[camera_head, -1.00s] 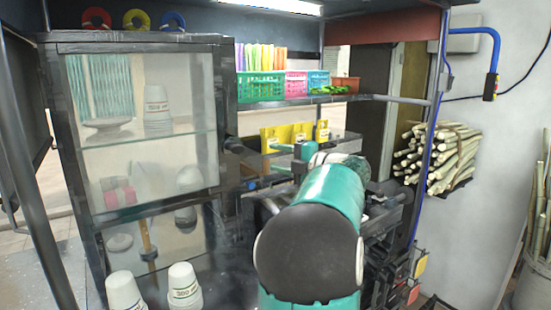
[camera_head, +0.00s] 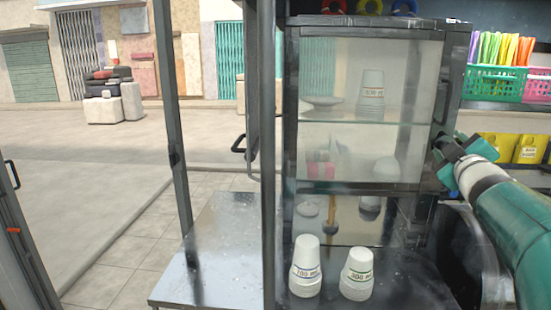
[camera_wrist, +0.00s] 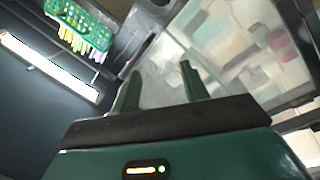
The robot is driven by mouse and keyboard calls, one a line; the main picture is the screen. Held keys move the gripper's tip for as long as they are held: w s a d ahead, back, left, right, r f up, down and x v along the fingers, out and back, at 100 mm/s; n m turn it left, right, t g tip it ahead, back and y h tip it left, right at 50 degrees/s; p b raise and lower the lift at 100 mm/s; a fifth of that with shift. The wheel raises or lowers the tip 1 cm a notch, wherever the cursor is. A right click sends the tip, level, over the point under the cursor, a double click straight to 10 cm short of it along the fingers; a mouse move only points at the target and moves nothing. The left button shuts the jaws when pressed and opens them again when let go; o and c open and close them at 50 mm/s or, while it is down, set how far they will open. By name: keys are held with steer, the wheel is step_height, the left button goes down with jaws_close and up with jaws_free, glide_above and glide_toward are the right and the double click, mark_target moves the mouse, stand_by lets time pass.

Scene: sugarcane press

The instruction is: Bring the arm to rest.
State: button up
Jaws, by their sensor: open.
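My arm (camera_head: 502,215), green with a pale band near the wrist, reaches in from the right edge of the head view. My gripper (camera_head: 445,152) is at the right front edge of the glass-fronted cabinet (camera_head: 458,75); I cannot tell whether it touches the frame. In the wrist view my gripper (camera_wrist: 160,84) shows two green fingers spread apart, with nothing between them. Beyond them is the blurred, tilted glass.
Stacked white cups (camera_head: 305,266) and another stack (camera_head: 357,273) stand on the metal counter (camera_head: 215,255). A green basket (camera_head: 494,84) and pink basket (camera_head: 538,86) sit on the right shelf. A dark post (camera_head: 267,160) stands before the counter. Open paving lies left.

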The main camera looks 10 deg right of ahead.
steer(key=s+a+f+m+g+y, duration=0.1)
steer(key=a+f+m+g, duration=0.1)
steer(key=a+f, duration=0.35)
steer(key=s+a+f+m+g+y, duration=0.1)
steer(key=a+f+m+g, duration=0.15)
steer(key=a, duration=0.55)
steer(key=s+a+f+g+y, duration=0.3)
steer(key=s+a+f, duration=0.5)
steer(key=a, duration=0.3)
steer(key=s+a+f+m+g+y, duration=0.1)
steer(key=s+a+f+g+y, duration=0.2)
steer(key=s+a+f, duration=0.5)
steer(key=a+f+g, duration=0.1)
steer(key=a, duration=0.3)
steer(key=shift+s+f, duration=0.15)
steer(key=shift+s, duration=0.25)
